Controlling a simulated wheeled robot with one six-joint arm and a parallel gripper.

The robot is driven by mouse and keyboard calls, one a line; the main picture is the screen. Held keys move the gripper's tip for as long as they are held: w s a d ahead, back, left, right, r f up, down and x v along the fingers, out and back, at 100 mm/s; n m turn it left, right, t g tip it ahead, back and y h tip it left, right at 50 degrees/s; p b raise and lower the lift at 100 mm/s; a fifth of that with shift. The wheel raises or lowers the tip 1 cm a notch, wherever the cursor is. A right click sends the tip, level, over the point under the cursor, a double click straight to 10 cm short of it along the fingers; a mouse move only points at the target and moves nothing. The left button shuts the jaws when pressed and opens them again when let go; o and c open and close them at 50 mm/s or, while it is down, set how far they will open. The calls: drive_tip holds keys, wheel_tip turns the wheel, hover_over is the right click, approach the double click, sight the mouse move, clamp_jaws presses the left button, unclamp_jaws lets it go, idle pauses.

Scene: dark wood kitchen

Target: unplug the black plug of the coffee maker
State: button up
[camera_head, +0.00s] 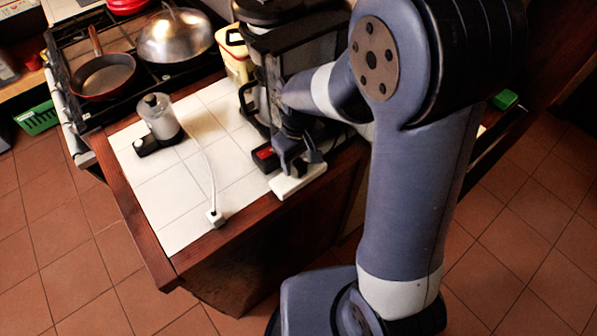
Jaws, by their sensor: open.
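The coffee maker (262,72) is the tall dark appliance at the back right of the white tiled counter, partly behind my arm. A white socket block (298,181) lies on the counter's right edge. My gripper (299,160) points down just above this block, its dark fingers apart. The black plug cannot be told apart from the dark fingers here, so I cannot tell whether it sits between them. A small black box with a red part (265,156) is just left of the gripper.
A white plug (214,216) on a white cord lies at the counter's front edge. The cord runs to a small grinder-like appliance (159,119). A stove holds a red pan (103,77) and a domed metal lid (175,36). The tiles in the counter's middle are mostly clear.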

sight(298, 163)
wheel_tip(298, 163, down, 2)
drive_tip(key=shift+f+b, duration=0.1)
drive_tip(key=shift+b, duration=0.3)
idle(0.7)
clamp_jaws()
idle(0.5)
drive_tip(key=shift+r+p, duration=2.4)
drive_tip(key=shift+r, duration=0.75)
